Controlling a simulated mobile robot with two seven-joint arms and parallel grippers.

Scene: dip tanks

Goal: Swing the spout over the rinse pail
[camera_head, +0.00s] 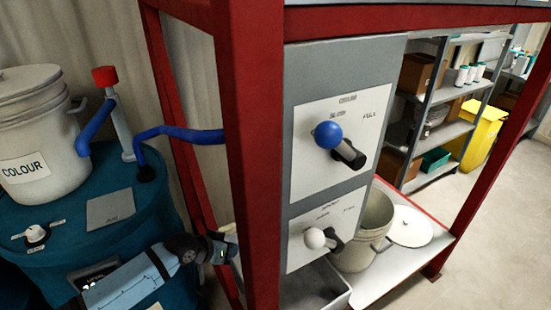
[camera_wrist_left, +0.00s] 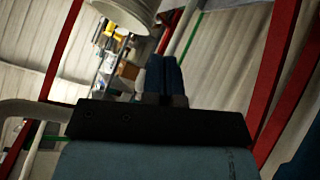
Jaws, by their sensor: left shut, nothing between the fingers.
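The spout (camera_head: 95,128) is a blue arm on a grey upright post with a red cap. It points left, down beside a white pail labelled COLOUR (camera_head: 60,135). I see no pail labelled rinse. An open, pale pail (camera_head: 372,225) stands behind the control panel, and no label shows on it. My left gripper (camera_head: 228,248) is at the lower centre, right of the blue tank and close to the red frame post. Its fingers are together and empty in the left wrist view (camera_wrist_left: 165,75). My right gripper is not in view.
A blue tank (camera_head: 125,215) carries the labelled pail. A blue hose (camera_head: 185,133) runs from it behind the red post (camera_head: 252,150). The panel (camera_head: 340,130) has a blue-knobbed lever (camera_head: 328,135) and a white-knobbed lever (camera_head: 314,238). Floor shows at right.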

